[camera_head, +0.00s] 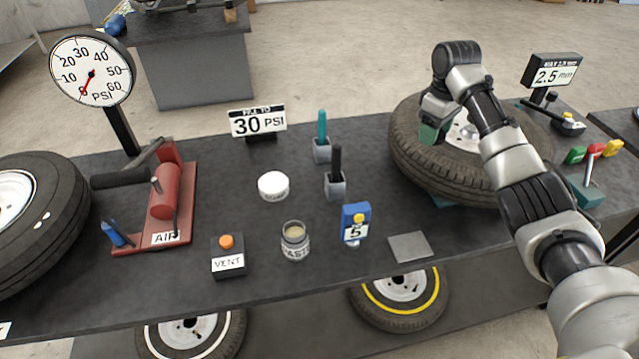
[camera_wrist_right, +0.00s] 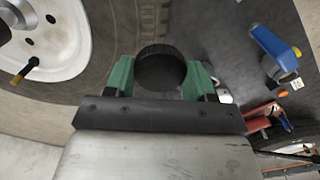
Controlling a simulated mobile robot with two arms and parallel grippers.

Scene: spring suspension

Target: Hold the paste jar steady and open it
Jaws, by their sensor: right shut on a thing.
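The paste jar (camera_head: 294,242) is a clear jar labelled "PASTE" near the front middle of the bench. Its top looks open, with tan paste showing and no lid on it. A white round piece (camera_head: 273,187) with small lettering lies behind it; I cannot tell whether it is a lid. My right gripper (camera_head: 433,133) is at the right-hand tire, well away from the jar. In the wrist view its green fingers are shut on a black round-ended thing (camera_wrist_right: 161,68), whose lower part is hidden. My left gripper is not in view.
A "VENT" box (camera_head: 228,262) stands left of the jar, and a blue gauge (camera_head: 355,222) marked 5 stands right. Two holders with a teal tool (camera_head: 322,128) and a black-handled tool (camera_head: 337,160) stand behind.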

